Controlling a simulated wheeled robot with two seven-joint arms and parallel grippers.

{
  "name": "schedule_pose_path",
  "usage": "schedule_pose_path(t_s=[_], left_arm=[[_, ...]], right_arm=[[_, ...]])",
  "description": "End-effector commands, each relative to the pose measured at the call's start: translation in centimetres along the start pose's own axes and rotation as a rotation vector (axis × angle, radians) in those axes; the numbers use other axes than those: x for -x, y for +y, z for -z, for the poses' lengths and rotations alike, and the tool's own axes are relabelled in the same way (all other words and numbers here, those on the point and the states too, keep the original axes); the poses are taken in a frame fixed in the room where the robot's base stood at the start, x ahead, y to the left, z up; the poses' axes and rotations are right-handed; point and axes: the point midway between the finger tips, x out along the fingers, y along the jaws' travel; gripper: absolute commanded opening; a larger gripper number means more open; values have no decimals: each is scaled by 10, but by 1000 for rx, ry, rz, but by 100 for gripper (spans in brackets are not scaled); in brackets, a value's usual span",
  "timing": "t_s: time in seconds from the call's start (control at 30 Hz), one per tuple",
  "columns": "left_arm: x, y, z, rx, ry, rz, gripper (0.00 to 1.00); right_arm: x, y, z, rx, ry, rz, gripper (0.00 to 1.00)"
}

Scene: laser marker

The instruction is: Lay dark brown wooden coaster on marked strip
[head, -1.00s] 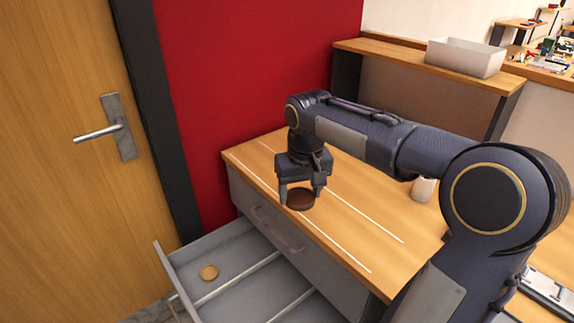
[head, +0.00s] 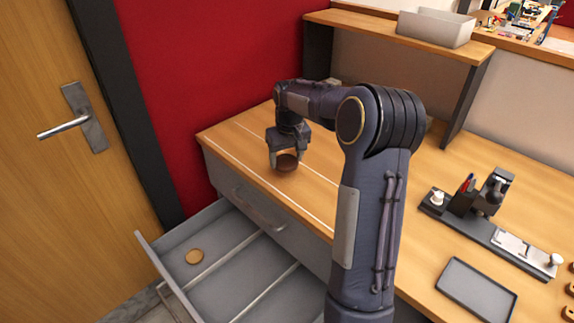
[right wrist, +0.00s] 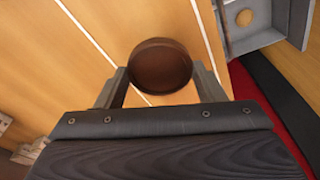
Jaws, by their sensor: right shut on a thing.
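The dark brown wooden coaster (head: 286,163) is held between the fingers of my right gripper (head: 287,160), over the wooden worktop near its front left part. In the right wrist view the round coaster (right wrist: 160,66) sits between the two fingertips (right wrist: 160,75). The marked strip (head: 270,150) is the band of worktop between two thin white lines; the coaster appears over this band. I cannot tell whether the coaster touches the worktop. My left gripper does not show.
An open drawer (head: 215,262) with dividers holds a light round coaster (head: 194,257). A marker device (head: 490,225) and a grey tray (head: 476,291) are at the right. A bin (head: 436,27) stands on the back shelf. Worktop right of my arm is partly clear.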

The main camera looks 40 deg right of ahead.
Motion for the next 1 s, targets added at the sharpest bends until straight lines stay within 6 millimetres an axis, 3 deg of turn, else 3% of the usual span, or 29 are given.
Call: schedule_pose_path(t_s=[0.3, 0.67, 0.7, 0.87, 1.0], left_arm=[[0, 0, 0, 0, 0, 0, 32], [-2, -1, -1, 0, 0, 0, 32], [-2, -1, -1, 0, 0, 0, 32], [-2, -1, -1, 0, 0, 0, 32], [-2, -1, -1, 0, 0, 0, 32]], right_arm=[[-38, 4, 0, 0, -4, 0, 41], [-43, 4, -1, 0, -1, 0, 41], [-44, 4, -1, 0, -1, 0, 64], [-43, 4, -1, 0, -1, 0, 85], [-42, 4, -1, 0, -1, 0, 85]])
